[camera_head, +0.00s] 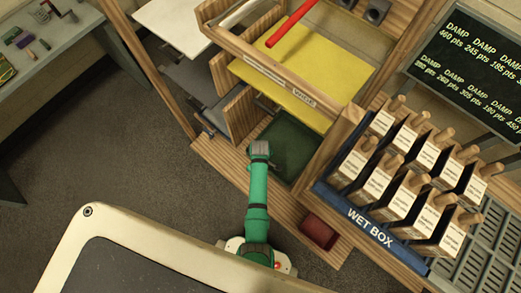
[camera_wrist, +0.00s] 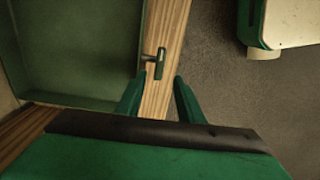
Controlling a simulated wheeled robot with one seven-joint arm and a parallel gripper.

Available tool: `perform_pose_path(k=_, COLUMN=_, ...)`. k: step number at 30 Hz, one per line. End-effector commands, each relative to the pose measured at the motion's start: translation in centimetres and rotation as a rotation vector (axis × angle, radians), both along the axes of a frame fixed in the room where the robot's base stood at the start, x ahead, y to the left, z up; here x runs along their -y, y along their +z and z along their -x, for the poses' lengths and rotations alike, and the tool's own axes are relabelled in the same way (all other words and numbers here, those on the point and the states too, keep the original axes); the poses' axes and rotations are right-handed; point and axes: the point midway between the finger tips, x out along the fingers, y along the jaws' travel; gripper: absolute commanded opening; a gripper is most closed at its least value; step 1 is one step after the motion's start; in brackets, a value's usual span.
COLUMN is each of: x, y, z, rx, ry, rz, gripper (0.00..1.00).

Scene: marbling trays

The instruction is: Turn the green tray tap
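The green tray (camera_head: 288,150) sits low in the wooden stand in the head view, partly behind my arm. In the wrist view the green tray (camera_wrist: 75,52) fills the upper left and looks empty. Its tap (camera_wrist: 159,62), a short stem with a dark green crossbar, sticks out over the wooden edge to the right of the tray. My gripper (camera_wrist: 156,86) is open, its two green fingers spread below the tap in the picture, with nothing between them. I see no contact with the tap. In the head view my arm hides the tap and the fingers.
A yellow sheet (camera_head: 312,80) with a red bar (camera_head: 292,22) lies above the green tray. The blue wet box (camera_head: 366,226) with several wooden-handled blocks stands right. A red bin (camera_head: 318,232) sits low beside my arm. Grey floor (camera_head: 130,145) is clear on the left.

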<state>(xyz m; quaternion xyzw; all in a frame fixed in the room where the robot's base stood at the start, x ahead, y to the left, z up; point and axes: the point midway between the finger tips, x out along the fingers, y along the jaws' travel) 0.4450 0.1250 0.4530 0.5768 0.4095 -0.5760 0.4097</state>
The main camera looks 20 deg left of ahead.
Motion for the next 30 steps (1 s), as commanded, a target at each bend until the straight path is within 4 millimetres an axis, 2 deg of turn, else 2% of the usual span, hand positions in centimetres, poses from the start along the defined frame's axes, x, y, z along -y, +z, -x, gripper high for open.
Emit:
perform_pose_path(k=3, x=0.1, y=1.7, z=-0.1, rx=0.001, ry=-0.003, rz=-0.001, gripper=0.34)
perform_pose_path(k=9, x=0.2, y=3.0, z=-0.1, rx=0.0, ry=-0.005, rz=0.0, gripper=0.34)
perform_pose_path(k=30, x=0.2, y=2.8, z=0.4, rx=0.009, ry=-0.014, rz=-0.005, gripper=0.34)
